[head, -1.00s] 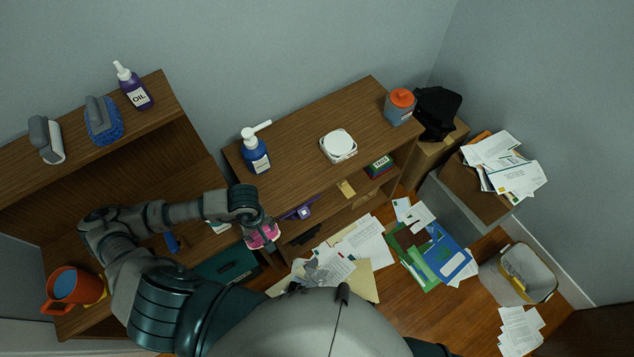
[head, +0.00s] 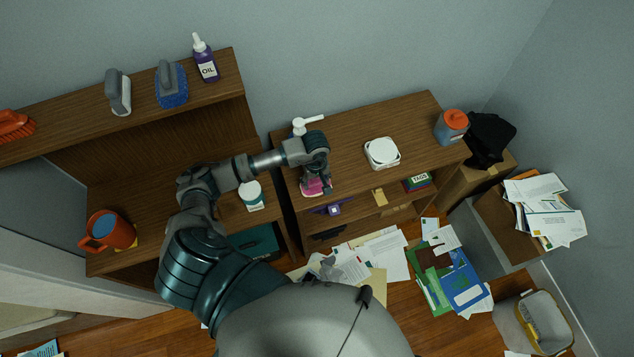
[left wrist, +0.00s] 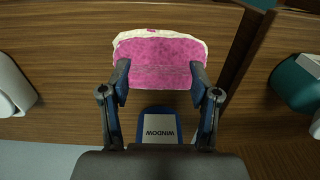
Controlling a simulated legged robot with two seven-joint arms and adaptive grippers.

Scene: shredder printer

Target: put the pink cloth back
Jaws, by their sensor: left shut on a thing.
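My left gripper (head: 317,186) is shut on the pink cloth (head: 312,189) at the front left edge of the low cabinet top (head: 350,135). In the left wrist view, the folded cloth (left wrist: 160,55) is pink with a pale border and sits between the two fingertips (left wrist: 160,80). The blue bottle labelled WINDOW (left wrist: 160,125) stands just behind the cloth on the cabinet top. In the head view my arm hides most of it, leaving the white nozzle (head: 309,121). I cannot tell whether the cloth touches the wood. My right gripper is out of view.
A white dish (head: 382,152) and an orange-lidded jar (head: 452,126) stand further right on the cabinet. A teal-and-white jar (head: 251,196) stands on the left shelf unit. Between the bottle and the dish, the top is clear. Papers (head: 370,258) litter the floor.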

